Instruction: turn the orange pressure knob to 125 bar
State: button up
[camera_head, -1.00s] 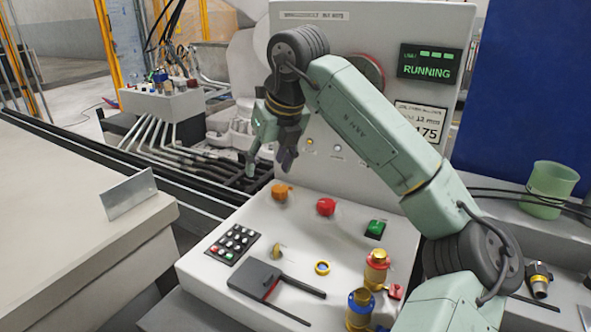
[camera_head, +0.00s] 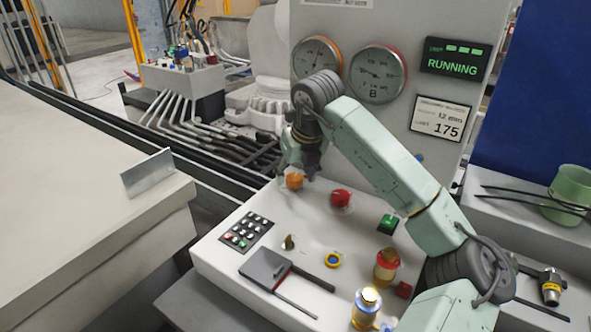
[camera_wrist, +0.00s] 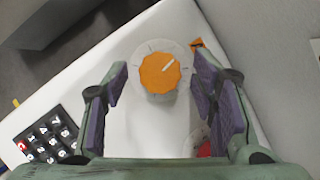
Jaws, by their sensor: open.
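The orange pressure knob (camera_head: 294,181) is a scalloped round knob at the back left of the white console (camera_head: 215,262). In the wrist view the knob (camera_wrist: 160,72) sits on a pale dial plate with tick marks, and its white pointer line aims to the upper right. My gripper (camera_wrist: 160,95) is open, with purple finger pads to the left and right of the knob, apart from it. In the head view my gripper (camera_head: 303,168) is just above and behind the knob. Two round gauges, the left (camera_head: 317,64) and the right (camera_head: 378,73), show on the panel; their readings are too small to tell.
A red button (camera_head: 340,198) stands close to the right of the knob, a green switch (camera_head: 388,223) farther right. The panel displays RUNNING and a card (camera_head: 440,119) reading 175.

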jog(key=shift+f, duration=0.2)
jog(key=c, duration=1.1)
jog(key=shift+w+d+f+n+b, duration=0.1)
jog(key=shift+f+n+b, duration=0.1)
jog(key=shift+n+b, duration=0.45)
jog(key=shift+c, duration=0.2)
jog(key=shift+n+y+b, duration=0.3)
jog(key=shift+n+b, duration=0.05)
jog(key=shift+b, duration=0.15)
jog(key=shift+r+n+g+y+b, duration=0.3)
jog(key=shift+n+y, duration=0.1)
jog(key=shift+n, duration=0.7)
jog(key=o, duration=1.1)
